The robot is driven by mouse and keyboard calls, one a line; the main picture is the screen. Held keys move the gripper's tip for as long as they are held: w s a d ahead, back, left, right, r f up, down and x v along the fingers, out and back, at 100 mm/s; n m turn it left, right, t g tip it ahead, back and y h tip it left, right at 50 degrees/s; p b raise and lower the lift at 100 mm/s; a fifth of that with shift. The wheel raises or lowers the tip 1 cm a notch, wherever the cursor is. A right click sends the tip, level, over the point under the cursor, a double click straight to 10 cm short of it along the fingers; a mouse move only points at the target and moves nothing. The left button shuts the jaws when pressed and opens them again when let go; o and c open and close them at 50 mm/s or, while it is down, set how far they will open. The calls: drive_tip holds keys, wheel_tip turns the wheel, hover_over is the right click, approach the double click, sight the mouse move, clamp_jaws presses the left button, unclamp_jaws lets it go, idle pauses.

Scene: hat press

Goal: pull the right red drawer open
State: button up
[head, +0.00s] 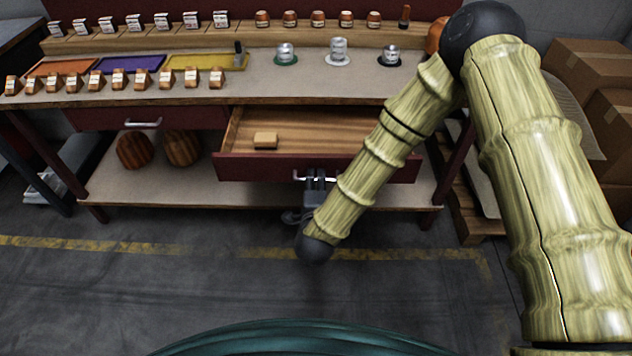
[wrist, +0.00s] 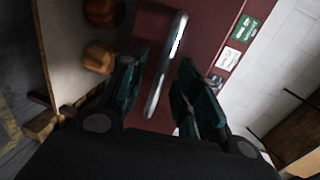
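The right red drawer (head: 318,167) stands pulled out from under the workbench in the head view, its wooden inside showing. In the wrist view the handle (wrist: 166,62) runs between the two fingers of my gripper (wrist: 164,66), against the red drawer front (wrist: 205,35). The fingers are apart, with visible gaps beside the handle, so the gripper looks open around it. Contact with the handle cannot be told.
The left red drawer (head: 170,117) is shut. The bench top (head: 310,85) carries coloured trays, small labelled blocks and silver pieces. Two brown wooden forms (head: 182,148) stand on the lower shelf (head: 160,190). Cardboard boxes (head: 595,65) are at right. The floor in front is clear.

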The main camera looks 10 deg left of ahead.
drive_tip(key=shift+s, duration=0.1)
drive_tip(key=v, duration=1.1)
drive_tip(key=shift+s, duration=0.4)
drive_tip(key=shift+d, duration=0.15)
drive_tip(key=s+d+f+n+g+p, duration=0.2)
drive_tip(key=s+d+f+n+g, duration=0.25)
drive_tip(key=d+f, duration=0.3)
drive_tip(key=s+d+f+n+g+p, duration=0.2)
drive_tip(key=s+d+f+n+g, duration=0.25)
drive_tip(key=d+f, duration=0.3)
drive_tip(key=s+d+f+n+g+h+p, duration=0.1)
drive_tip(key=s+d+n+g, duration=0.5)
drive_tip(key=s+d, duration=0.9)
drive_tip(key=shift+d+f+n+h+p, duration=0.4)
drive_tip(key=shift+d+f+h, duration=0.3)
drive_tip(key=shift+d, duration=0.15)
